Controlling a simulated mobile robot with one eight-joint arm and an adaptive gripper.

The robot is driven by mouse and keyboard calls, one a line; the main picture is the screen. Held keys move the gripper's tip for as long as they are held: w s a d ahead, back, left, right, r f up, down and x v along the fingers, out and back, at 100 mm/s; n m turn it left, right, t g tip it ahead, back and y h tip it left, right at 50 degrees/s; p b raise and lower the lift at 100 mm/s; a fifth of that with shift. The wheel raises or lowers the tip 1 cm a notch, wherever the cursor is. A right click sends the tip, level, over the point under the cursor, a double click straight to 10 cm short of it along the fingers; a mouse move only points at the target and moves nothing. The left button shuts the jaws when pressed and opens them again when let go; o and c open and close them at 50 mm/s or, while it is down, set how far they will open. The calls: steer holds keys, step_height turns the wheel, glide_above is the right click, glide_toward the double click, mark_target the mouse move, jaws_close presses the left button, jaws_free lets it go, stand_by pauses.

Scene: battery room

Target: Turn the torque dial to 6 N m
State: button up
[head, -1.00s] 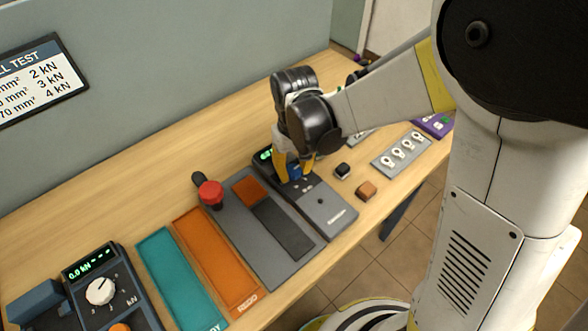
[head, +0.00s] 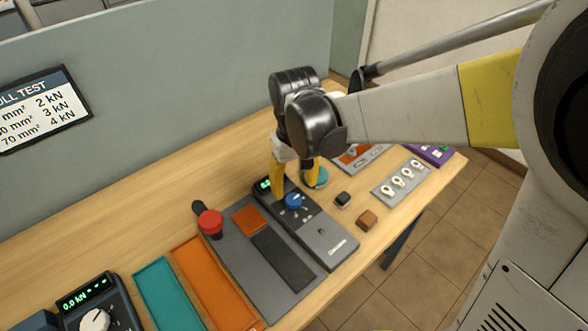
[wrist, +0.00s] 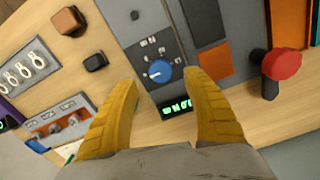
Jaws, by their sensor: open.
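The torque dial is a round blue knob (head: 294,201) with a white mark, set on a dark grey tester unit (head: 330,243). In the wrist view the knob (wrist: 159,71) sits between and beyond my fingertips, with small printed marks around it. The unit's green display (wrist: 177,107) is lit, but its digits are too small to read. My gripper (head: 293,180) has yellow fingers, spread apart and empty, above the far end of the unit. In the wrist view my gripper (wrist: 161,80) touches nothing that I can see.
A red mushroom button (head: 210,222) stands left of the unit. A black block (head: 342,199) and a brown block (head: 367,219) lie to its right, near a plate of white rings (head: 401,182). Orange (head: 217,279) and teal (head: 170,290) trays lie at left.

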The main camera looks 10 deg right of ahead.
mark_target(296, 201)
step_height(296, 201, up, 6)
steer(key=shift+f, duration=0.1)
stand_by(0.4)
steer(key=s+d+r+m+t, duration=0.3)
steer(key=s+d+t, duration=0.4)
steer(key=s+d, duration=0.3)
steer(key=d+m, duration=0.1)
steer(key=d, duration=0.2)
steer(key=shift+s+d, duration=0.2)
